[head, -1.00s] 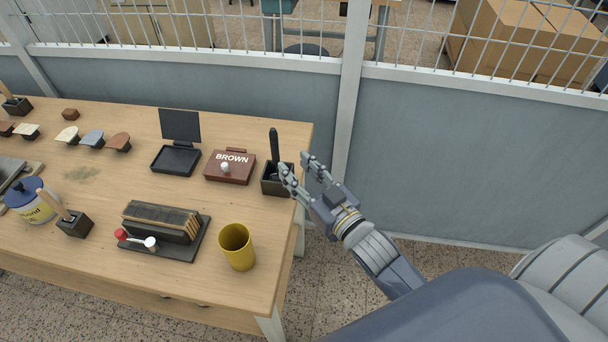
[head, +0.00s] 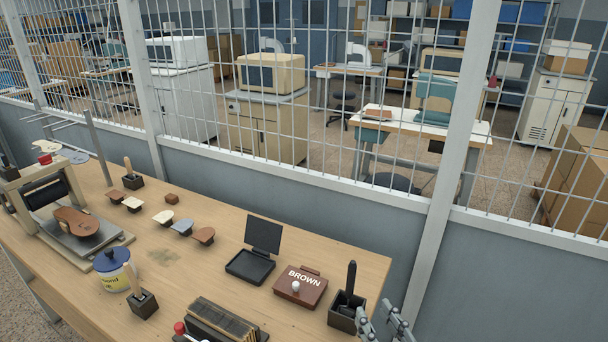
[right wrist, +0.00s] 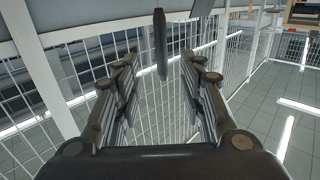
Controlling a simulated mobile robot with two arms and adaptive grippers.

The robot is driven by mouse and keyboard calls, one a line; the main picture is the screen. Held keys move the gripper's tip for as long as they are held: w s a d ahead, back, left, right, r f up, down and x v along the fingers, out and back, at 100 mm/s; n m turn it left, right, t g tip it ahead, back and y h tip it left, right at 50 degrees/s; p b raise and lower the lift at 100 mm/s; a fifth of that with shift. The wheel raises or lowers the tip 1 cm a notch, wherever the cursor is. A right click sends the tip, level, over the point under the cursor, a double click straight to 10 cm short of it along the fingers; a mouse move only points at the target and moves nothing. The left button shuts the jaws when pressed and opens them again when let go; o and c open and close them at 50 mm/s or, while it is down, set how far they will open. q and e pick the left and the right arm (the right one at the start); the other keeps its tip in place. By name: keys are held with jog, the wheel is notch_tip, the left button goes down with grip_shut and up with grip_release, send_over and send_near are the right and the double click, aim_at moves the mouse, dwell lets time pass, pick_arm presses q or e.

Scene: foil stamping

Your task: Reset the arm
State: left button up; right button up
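My right gripper (head: 383,318) shows at the bottom edge of the head view, just right of a dark holder box (head: 342,318) on the table's right end. A black-handled tool (head: 350,278) stands upright in that box. In the right wrist view the fingers of my right gripper (right wrist: 160,72) are spread apart with nothing between their pads. The black handle (right wrist: 160,42) shows beyond the fingertips there, apart from them. Most of my right arm is below the head picture. My left arm and gripper are not in view.
The wooden table (head: 335,262) holds a brown box marked BROWN (head: 300,287), a black stand (head: 255,258), a stamping press (head: 75,222), a blue-lidded jar (head: 113,270) and several leather pieces. A grey wall with wire fence (head: 320,220) runs close behind. Right of the table is clear.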

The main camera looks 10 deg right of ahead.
jog(key=s+f+g+h, duration=0.2)
jog(key=s+f+g, duration=0.5)
jog(key=s, duration=0.3)
jog(key=s+f+g+h, duration=0.1)
jog(key=s+f+g, duration=0.6)
jog(key=s, duration=0.3)
notch_tip(320, 180, down, 29)
jog(key=s+g+b, duration=0.1)
jog(key=s+b, duration=0.2)
jog(key=s+d+f, duration=0.2)
jog(key=s+f, duration=0.6)
jog(key=s+d+f+g+b, duration=0.1)
jog(key=s+d+f, duration=0.1)
jog(key=s+f, duration=0.6)
jog(key=shift+f, duration=0.75)
jog(key=shift+s, duration=0.1)
